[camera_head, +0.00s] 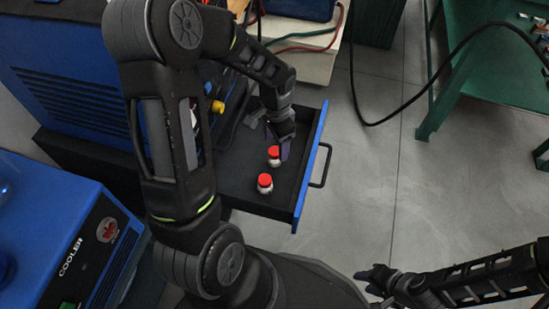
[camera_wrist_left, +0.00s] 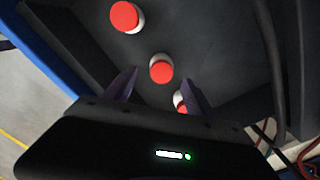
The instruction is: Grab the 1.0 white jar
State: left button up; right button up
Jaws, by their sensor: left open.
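Small white jars with red lids stand in the open drawer. In the head view one jar (camera_head: 265,184) stands nearer, and another jar (camera_head: 274,157) is right by my left gripper (camera_head: 277,143). The left wrist view shows three: one at the upper left (camera_wrist_left: 127,17), one in the middle (camera_wrist_left: 161,69) and one partly hidden behind the right finger (camera_wrist_left: 180,101). My left gripper (camera_wrist_left: 161,77) is open, with the middle jar appearing between its fingertips; contact cannot be told. No label is readable. My right gripper (camera_head: 376,279) is at lower right, away from the drawer; its jaw state is unclear.
The dark drawer (camera_head: 240,190) has a blue front (camera_head: 311,170) with a black handle (camera_head: 323,165). A blue cooler unit (camera_head: 50,230) stands at lower left. A green table (camera_head: 490,75) stands at upper right, with a black cable nearby. Grey floor right of the drawer is clear.

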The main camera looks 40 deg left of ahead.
aim_at(275, 151)
pick_arm(q)
jog(key=f+b, duration=0.1)
jog(key=f, duration=0.1)
jog(key=f+b, duration=0.1)
jog(key=f, duration=0.2)
jog(key=shift+s+a+f, duration=0.15)
jog(key=shift+s+a, duration=0.05)
dwell(0.6)
grip_shut()
dwell(0.5)
